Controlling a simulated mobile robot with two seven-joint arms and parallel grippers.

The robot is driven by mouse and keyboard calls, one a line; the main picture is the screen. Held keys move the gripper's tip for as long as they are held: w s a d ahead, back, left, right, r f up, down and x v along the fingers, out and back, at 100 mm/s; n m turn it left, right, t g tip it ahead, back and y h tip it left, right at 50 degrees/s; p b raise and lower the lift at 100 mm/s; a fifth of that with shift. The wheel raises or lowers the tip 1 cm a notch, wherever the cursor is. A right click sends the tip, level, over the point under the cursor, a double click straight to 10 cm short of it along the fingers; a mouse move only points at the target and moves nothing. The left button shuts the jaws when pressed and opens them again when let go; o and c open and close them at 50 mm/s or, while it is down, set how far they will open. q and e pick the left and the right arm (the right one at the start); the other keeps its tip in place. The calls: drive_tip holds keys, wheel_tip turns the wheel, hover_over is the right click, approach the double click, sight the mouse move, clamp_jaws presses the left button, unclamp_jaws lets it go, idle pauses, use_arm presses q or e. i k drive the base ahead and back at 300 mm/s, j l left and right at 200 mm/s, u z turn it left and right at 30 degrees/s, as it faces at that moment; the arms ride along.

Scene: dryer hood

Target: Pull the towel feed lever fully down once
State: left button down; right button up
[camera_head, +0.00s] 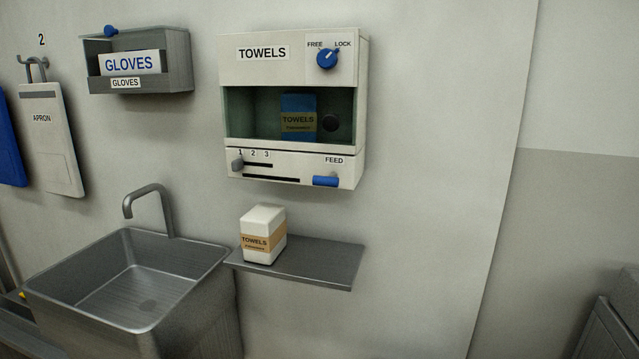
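The white towel dispenser (292,110) hangs on the wall at the centre, with the word TOWELS on its top panel. Its blue feed lever (326,181) is at the lower right of the front, under the word FEED. A blue FREE/LOCK knob (327,58) is at the upper right; which way it points is hard to tell. A blue towel pack (298,103) with a tan band is behind the dispenser's window. A grey slider (238,166) is at the left end of its slot, near the 1. Neither of my grippers is in view.
A white towel pack (264,233) stands on a grey shelf (322,263) below the dispenser. A metal sink (137,287) with a tap (155,200) is at lower left. A glove box (138,62) and an apron (48,138) hang at left. Right of the dispenser the wall is bare.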

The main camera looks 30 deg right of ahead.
sight(331, 181)
drive_tip(key=z, duration=2.25)
drive_tip(key=j, duration=0.6)
drive_tip(key=i+j, duration=0.15)
drive_tip(key=j, duration=1.1)
